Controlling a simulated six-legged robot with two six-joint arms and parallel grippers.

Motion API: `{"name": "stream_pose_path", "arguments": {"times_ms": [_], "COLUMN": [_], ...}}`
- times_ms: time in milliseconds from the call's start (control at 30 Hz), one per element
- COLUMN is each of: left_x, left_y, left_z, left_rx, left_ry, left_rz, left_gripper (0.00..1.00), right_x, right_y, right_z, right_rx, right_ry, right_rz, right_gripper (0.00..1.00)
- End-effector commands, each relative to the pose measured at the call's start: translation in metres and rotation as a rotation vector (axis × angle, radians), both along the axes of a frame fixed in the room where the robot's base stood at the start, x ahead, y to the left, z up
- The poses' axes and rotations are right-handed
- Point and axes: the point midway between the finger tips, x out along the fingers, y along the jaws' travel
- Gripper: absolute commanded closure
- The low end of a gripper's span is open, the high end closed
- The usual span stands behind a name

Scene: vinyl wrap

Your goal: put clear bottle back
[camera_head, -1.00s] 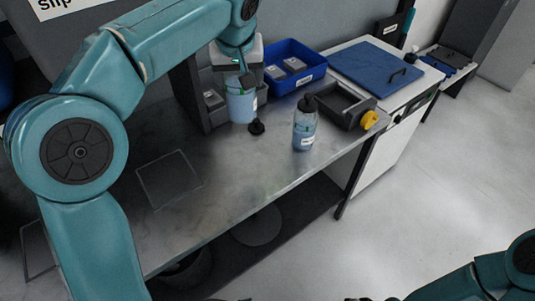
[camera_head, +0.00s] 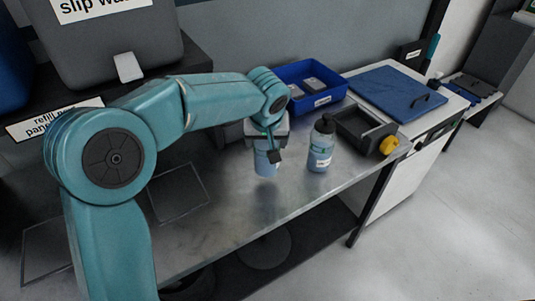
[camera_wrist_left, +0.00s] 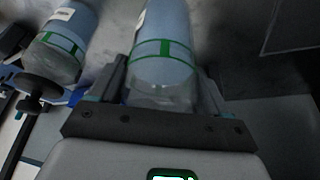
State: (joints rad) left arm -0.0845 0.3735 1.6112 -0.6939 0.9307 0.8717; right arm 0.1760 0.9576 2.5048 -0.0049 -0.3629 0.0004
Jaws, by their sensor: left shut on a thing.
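My left gripper (camera_head: 267,143) is shut on a pale blue, see-through bottle (camera_head: 264,165) and holds it upright from above, over or on the metal bench; I cannot tell whether its base touches. In the left wrist view the held bottle (camera_wrist_left: 165,50) has a green band and lies between the two fingers (camera_wrist_left: 160,88). A second bottle (camera_head: 319,155) with a black cap and a white label stands just right of it; it also shows in the left wrist view (camera_wrist_left: 62,45). My right gripper is out of view.
A dark open tray (camera_head: 362,130) with a yellow knob (camera_head: 389,145) is right of the second bottle. A blue bin (camera_head: 311,83) with grey items stands behind. A blue lidded board (camera_head: 397,94) is at back right. The front bench top (camera_head: 225,215) is clear.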

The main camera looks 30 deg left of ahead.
Motion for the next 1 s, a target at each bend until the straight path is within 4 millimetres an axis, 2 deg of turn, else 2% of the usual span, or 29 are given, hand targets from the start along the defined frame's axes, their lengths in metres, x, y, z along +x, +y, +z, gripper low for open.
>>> {"name": "stream_pose_path", "arguments": {"times_ms": [200,300,700,733,800,1000], "left_x": [0.001,0.002,0.003,0.002,0.002,0.002], "left_y": [-0.001,-0.001,-0.001,-0.001,-0.001,-0.001], "left_z": [-0.033,-0.043,-0.048,-0.049,-0.047,-0.047], "left_rx": [0.000,0.001,0.000,0.000,-0.001,-0.001], "left_ry": [0.002,0.000,-0.001,0.000,0.001,0.001], "left_rz": [-0.001,-0.002,-0.001,-0.001,-0.001,-0.001], "left_gripper": [0.74,0.74,0.74,0.20,0.00,0.00], "right_x": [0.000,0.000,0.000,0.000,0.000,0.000], "right_y": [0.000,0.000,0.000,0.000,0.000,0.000], "right_z": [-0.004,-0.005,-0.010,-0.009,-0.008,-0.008], "right_rx": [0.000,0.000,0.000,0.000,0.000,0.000], "right_ry": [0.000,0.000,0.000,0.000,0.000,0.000], "right_rz": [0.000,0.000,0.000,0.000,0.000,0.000], "right_gripper": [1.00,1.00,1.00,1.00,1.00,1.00]}}
